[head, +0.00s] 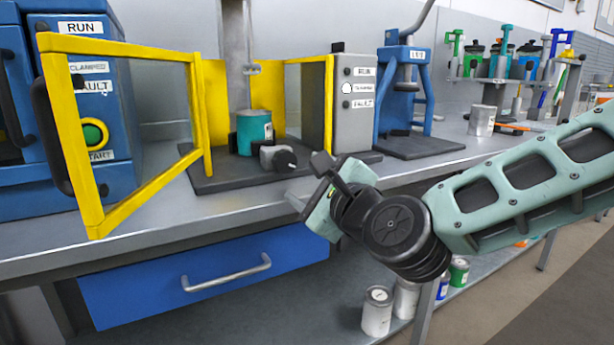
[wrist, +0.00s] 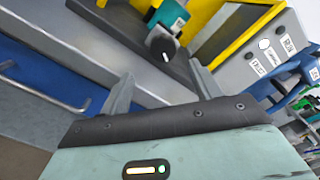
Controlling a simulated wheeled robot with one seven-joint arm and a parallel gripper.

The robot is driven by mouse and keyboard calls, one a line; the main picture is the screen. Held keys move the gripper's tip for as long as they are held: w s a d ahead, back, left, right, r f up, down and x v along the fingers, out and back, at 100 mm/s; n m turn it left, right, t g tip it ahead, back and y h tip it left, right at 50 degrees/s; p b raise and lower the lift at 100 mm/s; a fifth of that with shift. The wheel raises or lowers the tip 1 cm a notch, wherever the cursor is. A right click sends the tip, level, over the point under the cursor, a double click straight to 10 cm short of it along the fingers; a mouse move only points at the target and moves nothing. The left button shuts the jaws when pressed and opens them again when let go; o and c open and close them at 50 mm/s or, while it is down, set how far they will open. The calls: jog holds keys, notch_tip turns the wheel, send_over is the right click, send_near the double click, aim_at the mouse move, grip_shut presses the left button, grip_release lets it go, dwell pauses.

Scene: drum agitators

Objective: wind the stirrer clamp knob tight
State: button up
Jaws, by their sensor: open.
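The stirrer clamp knob (head: 285,160) is a black round knob on a grey clamp block (head: 270,153), low in front of a teal can (head: 254,132). In the wrist view the knob (wrist: 161,43) shows a white mark on its face, and part of the teal can (wrist: 170,12) shows behind it. My gripper (head: 309,184) is right of the knob and slightly lower in the head view, apart from it. In the wrist view my gripper (wrist: 163,82) is open and empty, with the knob beyond the gap between its fingertips.
A yellow-framed guard door (head: 145,150) stands swung open at the left of the station. A grey panel with RUN and FAULT labels (head: 351,105) stands at its right. A blue press (head: 403,85) is further right. The bench front (head: 150,222) is clear, above a blue drawer (head: 205,280).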

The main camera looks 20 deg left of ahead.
jog(key=s+f+n+g, duration=0.1)
jog(key=s+n, duration=0.1)
jog(key=s+f+n+g, duration=0.1)
jog(key=s+f+n, duration=0.1)
jog(key=shift+f+n, duration=0.15)
jog(key=shift+n, duration=0.25)
jog(key=s+d+f+n+g+h, duration=0.3)
jog(key=s+d+f+n+g, duration=0.15)
jog(key=s+f+n, duration=0.2)
jog(key=s+d+f+n+g+h+p, duration=0.1)
jog(key=s+d+f+n+h, duration=0.2)
jog(key=d, duration=0.4)
jog(key=s+d+n+g+h+p, duration=0.1)
jog(key=s+d+n+h, duration=0.1)
jog(key=d+n, duration=0.3)
jog(key=s+d+f+n+g+h, duration=0.1)
jog(key=s+d+f+n+h, duration=0.15)
jog(key=d, duration=0.55)
jog(key=n+t+y+p, duration=0.5)
jog(key=t+y+p, duration=0.55)
jog(key=p, duration=1.35)
send_near(287, 165)
jog(key=shift+g, duration=0.3)
jog(key=p+x, duration=0.1)
jog(key=x, duration=0.3)
jog(key=p+x, duration=0.2)
jog(key=x, duration=0.2)
jog(key=shift+w+r, duration=0.2)
